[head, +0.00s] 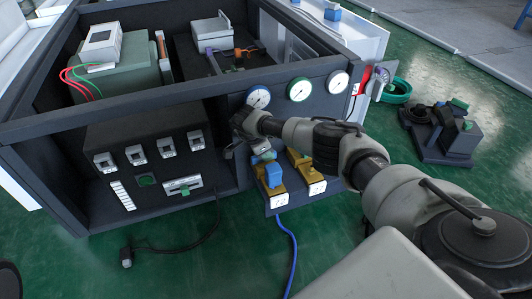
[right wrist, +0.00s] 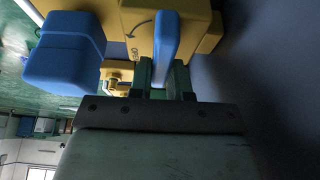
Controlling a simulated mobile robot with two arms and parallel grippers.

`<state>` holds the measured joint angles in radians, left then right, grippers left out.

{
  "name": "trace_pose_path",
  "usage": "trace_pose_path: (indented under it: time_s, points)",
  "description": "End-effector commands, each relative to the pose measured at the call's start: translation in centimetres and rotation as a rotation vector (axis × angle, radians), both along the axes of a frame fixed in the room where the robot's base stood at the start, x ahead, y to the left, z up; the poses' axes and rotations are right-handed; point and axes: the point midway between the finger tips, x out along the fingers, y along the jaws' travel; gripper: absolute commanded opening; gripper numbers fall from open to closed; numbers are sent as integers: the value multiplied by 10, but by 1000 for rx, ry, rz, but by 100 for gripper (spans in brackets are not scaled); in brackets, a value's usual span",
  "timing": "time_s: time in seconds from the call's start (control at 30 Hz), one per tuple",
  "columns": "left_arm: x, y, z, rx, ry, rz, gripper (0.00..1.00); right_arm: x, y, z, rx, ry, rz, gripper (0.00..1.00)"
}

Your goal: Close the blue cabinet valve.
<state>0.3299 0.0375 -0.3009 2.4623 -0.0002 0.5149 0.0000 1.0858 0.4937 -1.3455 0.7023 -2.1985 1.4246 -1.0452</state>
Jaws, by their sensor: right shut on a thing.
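The blue cabinet valve has a yellow body (head: 273,190) and a blue block (head: 273,174), low on the front of the dark cabinet (head: 225,152). In the right wrist view its yellow body (right wrist: 138,35) carries an arrow and lettering, with the blue block (right wrist: 65,52) to the left. My right gripper (right wrist: 164,74) is shut on the upright blue handle (right wrist: 166,35), with a finger on each side. In the head view the right gripper (head: 246,142) is partly hidden by its own wrist, just above the valve. My left gripper is not in view.
Three round gauges (head: 299,89) sit above the valves. A second yellow valve (head: 303,168) stands to the right, close under my right forearm. A blue hose (head: 289,240) runs down to the green floor. A dark device (head: 447,131) stands on the floor at right.

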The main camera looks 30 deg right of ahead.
Motion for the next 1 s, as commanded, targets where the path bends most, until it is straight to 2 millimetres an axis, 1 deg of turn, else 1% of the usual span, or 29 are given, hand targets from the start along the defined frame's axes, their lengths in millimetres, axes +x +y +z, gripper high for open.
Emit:
trace_pose_path:
  time_s: [0.5, 0.53, 0.67, 1.0]
  points:
    - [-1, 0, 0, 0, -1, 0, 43, 0, 1, 0, 2, 0, -20, 0]
    - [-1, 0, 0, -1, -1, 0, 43, 0, 1, 0, 3, 0, -20, 23]
    - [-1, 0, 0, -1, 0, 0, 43, 0, 1, 0, 2, -1, -18, 43]
    - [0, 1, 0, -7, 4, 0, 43, 0, 0, 0, 1, 1, 7, 44]
